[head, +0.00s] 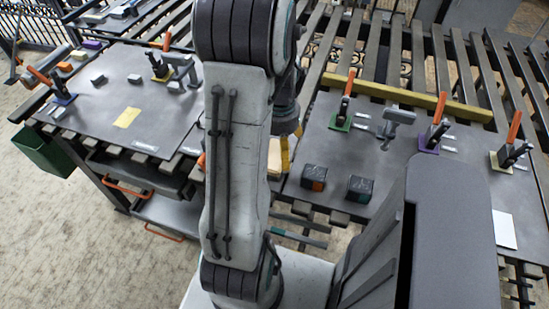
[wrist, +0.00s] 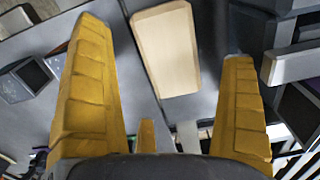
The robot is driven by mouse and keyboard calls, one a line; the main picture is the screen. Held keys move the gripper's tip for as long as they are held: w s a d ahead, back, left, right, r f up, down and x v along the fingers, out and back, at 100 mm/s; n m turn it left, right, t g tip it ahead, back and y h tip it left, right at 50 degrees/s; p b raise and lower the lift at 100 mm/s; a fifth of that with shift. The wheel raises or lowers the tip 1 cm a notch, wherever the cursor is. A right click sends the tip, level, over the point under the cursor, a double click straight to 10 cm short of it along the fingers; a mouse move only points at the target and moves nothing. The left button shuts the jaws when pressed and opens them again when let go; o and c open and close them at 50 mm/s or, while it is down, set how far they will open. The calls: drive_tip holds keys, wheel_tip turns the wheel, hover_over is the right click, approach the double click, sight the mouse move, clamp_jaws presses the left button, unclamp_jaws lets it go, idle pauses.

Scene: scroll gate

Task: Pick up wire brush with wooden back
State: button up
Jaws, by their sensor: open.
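The wire brush shows as a pale wooden block with bevelled edges (wrist: 167,50) in the wrist view. It lies on a grey surface with its wooden back facing the camera; any bristles are hidden. My gripper (wrist: 164,42) is open, with one yellow finger left of the brush and the other to its right. Clear gaps show on both sides and neither finger appears to touch it. In the head view, a small tan part of the brush (head: 274,166) shows beside my arm. My gripper's yellow fingers (head: 289,150) are mostly hidden there behind the arm.
Two dark cubes (head: 314,177) sit on the right plate. Several orange-handled clamps (head: 345,100) stand on both plates. A yellow bar (head: 400,100) runs along the back. A dark boxy object (wrist: 28,78) lies left of my gripper; grey metal parts (wrist: 290,65) are close on the right.

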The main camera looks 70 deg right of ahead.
sight(279, 155)
drive_tip(key=shift+f, duration=2.4)
drive_tip(key=shift+c, duration=0.4)
drive_tip(key=c, duration=1.1)
